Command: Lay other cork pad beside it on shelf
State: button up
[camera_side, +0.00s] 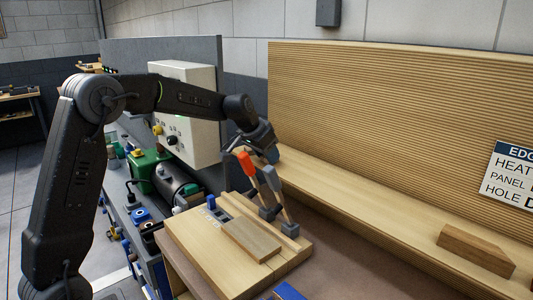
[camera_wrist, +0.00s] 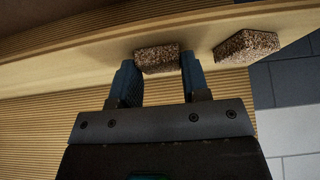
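Two speckled brown cork pads show in the wrist view. One cork pad (camera_wrist: 157,59) sits between my gripper's fingertips (camera_wrist: 158,66), with a finger against each side. The other cork pad (camera_wrist: 246,47) lies free on the pale wooden shelf (camera_wrist: 92,52), a short gap to the right. The held pad is at or close to the shelf surface; I cannot tell if it touches. In the side view, my gripper (camera_side: 268,155) is at the left end of the shelf (camera_side: 330,190), and the pads are not visible there.
A small wood block (camera_side: 252,240) lies on that board. A wooden wedge (camera_side: 475,250) lies farther right on the shelf. A ribbed panel (camera_side: 390,120) rises behind; the shelf between is clear.

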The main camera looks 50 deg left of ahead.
jog(key=o, duration=0.4)
jog(key=shift+s+f, duration=0.15)
jog(key=shift+f, duration=0.6)
jog(key=shift+d, duration=0.15)
jog(key=shift+r, duration=0.15)
jog(key=w+r+v, duration=0.1)
jog(key=v, duration=1.1)
jog(key=s+d, duration=0.9)
jog(key=s, duration=0.4)
jog(key=shift+g, duration=0.3)
jog(key=s+d+f, duration=0.1)
jog(key=s+f, duration=0.2)
jog(key=s, duration=0.2)
jog(key=s+d+f, duration=0.2)
jog(key=s+f, duration=0.1)
jog(key=s, duration=0.2)
jog(key=s+d+f, duration=0.2)
jog(key=s+f, duration=0.1)
jog(key=s, duration=0.2)
jog(key=shift+s, duration=0.1)
